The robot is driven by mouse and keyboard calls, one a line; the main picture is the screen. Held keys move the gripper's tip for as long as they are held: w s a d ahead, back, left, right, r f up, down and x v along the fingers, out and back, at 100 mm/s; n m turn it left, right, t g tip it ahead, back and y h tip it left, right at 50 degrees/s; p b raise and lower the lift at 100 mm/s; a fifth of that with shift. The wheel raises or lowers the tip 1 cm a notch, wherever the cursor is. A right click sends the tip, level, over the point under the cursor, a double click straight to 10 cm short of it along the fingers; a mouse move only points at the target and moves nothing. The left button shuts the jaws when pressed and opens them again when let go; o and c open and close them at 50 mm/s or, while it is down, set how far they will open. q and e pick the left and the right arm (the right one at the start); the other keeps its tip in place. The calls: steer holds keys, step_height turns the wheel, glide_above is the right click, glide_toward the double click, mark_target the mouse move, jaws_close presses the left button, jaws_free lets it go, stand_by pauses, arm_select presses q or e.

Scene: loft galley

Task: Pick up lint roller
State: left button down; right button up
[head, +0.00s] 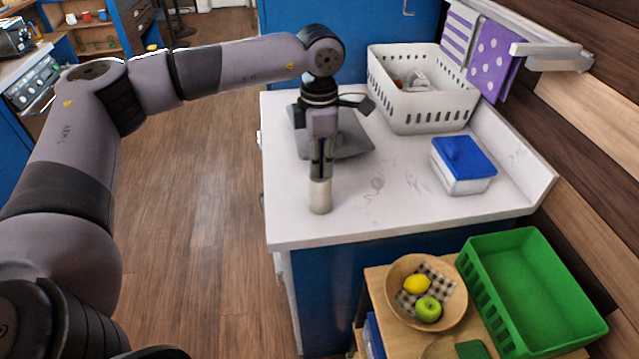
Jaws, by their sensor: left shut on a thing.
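The lint roller (319,197) is a pale, off-white cylinder over the white counter, below my left gripper. My left gripper (320,172) points down and is shut on its upper end. The roller hangs about upright; I cannot tell whether its lower end touches the counter. The fingers hide its upper part. My right gripper is not in view.
A grey tray-like item (352,140) lies behind the gripper. A white basket (430,110) with items stands at the back, and a blue-lidded box (465,165) at the right. Below are a fruit bowl (398,318) and a green crate (560,310). The counter front is clear.

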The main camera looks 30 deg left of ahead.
arm_select(q)
steer(key=shift+r, duration=0.1)
stand_by(0.3)
steer(key=shift+w+r, duration=0.1)
steer(key=shift+r, duration=0.5)
step_height(320, 180, up, 19)
steer(key=b, duration=0.1)
steer(key=shift+f, duration=0.15)
steer(key=shift+b, duration=0.3)
steer(key=c, duration=1.9)
jaws_free()
jaws_close()
steer(key=shift+f, duration=0.15)
